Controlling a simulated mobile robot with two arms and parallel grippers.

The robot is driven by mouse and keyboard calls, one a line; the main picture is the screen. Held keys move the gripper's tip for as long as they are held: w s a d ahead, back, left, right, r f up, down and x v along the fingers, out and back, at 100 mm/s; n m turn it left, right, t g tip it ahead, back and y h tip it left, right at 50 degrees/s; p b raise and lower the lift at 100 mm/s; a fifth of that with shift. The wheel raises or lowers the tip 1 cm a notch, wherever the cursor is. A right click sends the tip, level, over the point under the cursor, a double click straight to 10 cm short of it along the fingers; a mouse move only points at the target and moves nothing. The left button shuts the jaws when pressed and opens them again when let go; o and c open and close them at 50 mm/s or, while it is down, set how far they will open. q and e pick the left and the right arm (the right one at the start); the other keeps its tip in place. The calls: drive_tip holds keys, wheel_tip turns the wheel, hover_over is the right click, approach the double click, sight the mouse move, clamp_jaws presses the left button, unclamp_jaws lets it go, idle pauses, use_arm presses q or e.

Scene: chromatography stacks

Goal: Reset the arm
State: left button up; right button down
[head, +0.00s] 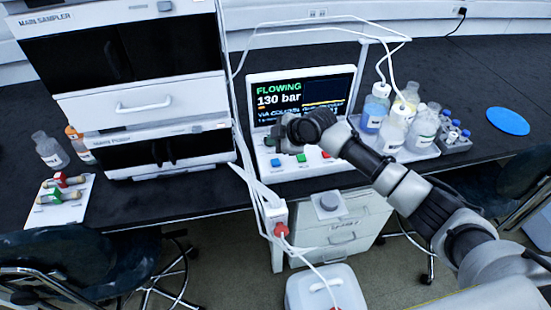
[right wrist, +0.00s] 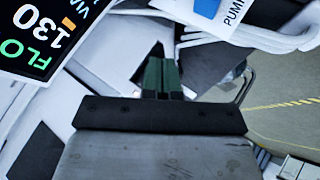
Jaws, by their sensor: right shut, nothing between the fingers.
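My right arm (head: 405,188) comes in from the lower right and reaches over the front of the bench. Its gripper (head: 281,138) is in front of the screen's lower left part, above the button panel. In the right wrist view the dark green fingers (right wrist: 161,75) are together with nothing between them. The screen (head: 300,98) reads FLOWING and 130 bar. Below it are a blue button (head: 275,162), a green button (head: 301,158) and a red button (head: 325,154). My left gripper is not in view.
The main sampler stack (head: 137,104) stands left of the screen. Bottles (head: 391,138) stand in a tray behind my right forearm, with white tubing above. A blue disc (head: 508,121) lies at right. A small rack (head: 60,202) sits at front left. A white container (head: 325,290) stands below the bench.

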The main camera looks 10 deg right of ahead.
idle(0.6)
drive_tip(key=s+a+f+m+g, duration=0.15)
drive_tip(key=s+f, duration=0.25)
drive_tip(key=s, duration=0.5)
drive_tip(key=s+a+f+m, duration=0.3)
drive_tip(key=s, duration=0.7)
drive_tip(key=s+d+m+g+h, duration=0.1)
drive_tip(key=s+d+m+h, duration=0.2)
drive_tip(key=s+d+m, duration=0.5)
drive_tip(key=s+d+m+g+h, duration=0.1)
drive_tip(key=s+d+m+h, duration=0.25)
drive_tip(key=s, duration=0.85)
wheel_tip(320, 180, down, 26)
drive_tip(key=s+f+n+g, duration=0.1)
drive_tip(key=s+d+f, duration=0.1)
drive_tip(key=s+f, duration=0.6)
drive_tip(key=s, duration=0.1)
drive_tip(key=s+d+f+g, duration=0.1)
drive_tip(key=s+d+f, duration=0.1)
drive_tip(key=s+f, duration=0.5)
drive_tip(key=shift+s+d, duration=0.3)
drive_tip(key=shift+s, duration=0.2)
drive_tip(key=shift+f+g+y, duration=0.1)
drive_tip(key=shift+g+y, duration=0.15)
